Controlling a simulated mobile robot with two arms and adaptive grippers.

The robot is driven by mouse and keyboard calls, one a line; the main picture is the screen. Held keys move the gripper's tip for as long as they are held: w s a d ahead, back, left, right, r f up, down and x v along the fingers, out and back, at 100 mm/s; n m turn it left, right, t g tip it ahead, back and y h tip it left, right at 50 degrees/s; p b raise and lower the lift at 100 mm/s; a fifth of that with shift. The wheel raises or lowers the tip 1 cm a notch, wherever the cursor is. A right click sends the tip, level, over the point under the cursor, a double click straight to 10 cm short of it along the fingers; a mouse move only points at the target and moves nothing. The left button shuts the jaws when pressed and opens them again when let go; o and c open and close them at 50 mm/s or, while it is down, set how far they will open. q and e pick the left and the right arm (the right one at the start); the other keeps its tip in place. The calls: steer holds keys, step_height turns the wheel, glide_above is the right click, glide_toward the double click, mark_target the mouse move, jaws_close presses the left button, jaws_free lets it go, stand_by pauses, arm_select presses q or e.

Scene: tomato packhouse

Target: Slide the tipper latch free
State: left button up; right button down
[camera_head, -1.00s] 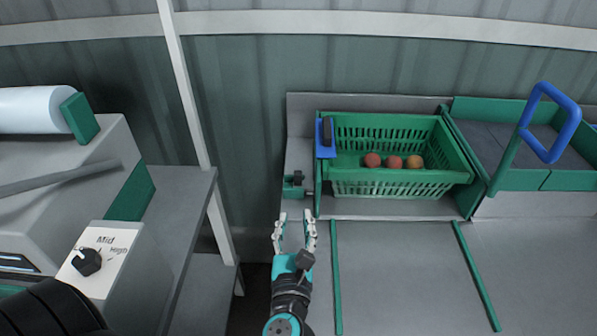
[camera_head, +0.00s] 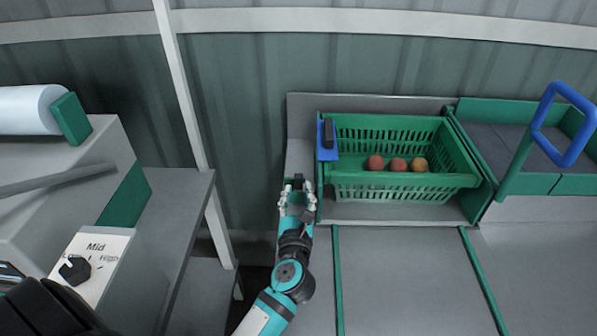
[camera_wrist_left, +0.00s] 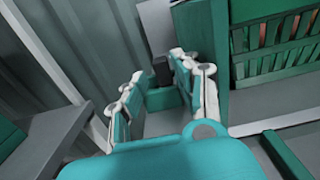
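The tipper latch (camera_head: 297,180), a green block with a black knob, sits on the grey ledge left of the green crate. It also shows in the left wrist view (camera_wrist_left: 162,72), ahead of the fingers. My left gripper (camera_head: 297,193) is open, with its fingertips on either side of the latch. In the left wrist view the gripper (camera_wrist_left: 158,68) has a clear gap between the left finger and the knob; I cannot tell whether the right finger touches it. The gripper partly hides the latch's base in the head view. My right gripper is not in view.
A green crate (camera_head: 400,187) with a few tomatoes (camera_head: 397,164) stands in the tipper, a blue clamp (camera_head: 327,140) at its left corner. A blue handle (camera_head: 541,112) rises at the right. A grey machine with a dial (camera_head: 75,268) stands left. The front table (camera_head: 410,280) is clear.

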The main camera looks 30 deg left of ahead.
mark_target(298, 179)
arm_select(q)
steer(key=x, duration=0.6)
steer(key=shift+w+a+p, duration=0.15)
steer(key=shift+w+p, duration=0.1)
steer(key=shift+p, duration=0.05)
jaws_close()
